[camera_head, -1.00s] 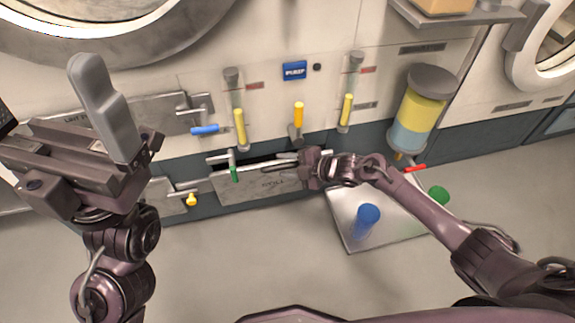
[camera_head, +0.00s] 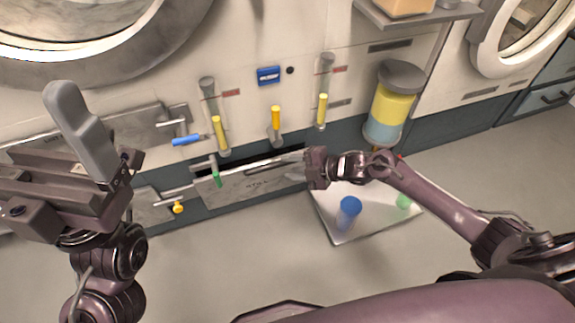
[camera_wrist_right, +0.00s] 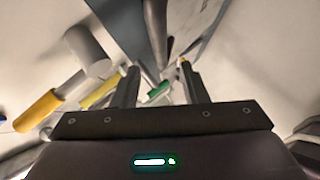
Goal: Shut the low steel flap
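The low steel flap (camera_head: 240,185) is a grey metal panel low on the wall, with lettering on its face. A dark gap shows along its top, so it stands partly open. A green-handled latch (camera_head: 215,175) sits at its upper left, and green also shows between my fingers in the right wrist view (camera_wrist_right: 158,90). My right gripper (camera_head: 308,167) is at the flap's right end. In the wrist view its two fingers (camera_wrist_right: 160,88) are apart with nothing clearly held; contact with the flap cannot be told. My left gripper (camera_head: 85,130) is raised at the left, away from the flap; its finger gap is hidden.
Yellow-handled levers (camera_head: 220,133) and a blue-labelled plate (camera_head: 268,75) are above the flap. A yellow-and-blue canister (camera_head: 392,105) hangs to the right. A pale floor tray (camera_head: 345,236) holds a blue cylinder (camera_head: 348,212) and a green one. Floor in front is clear.

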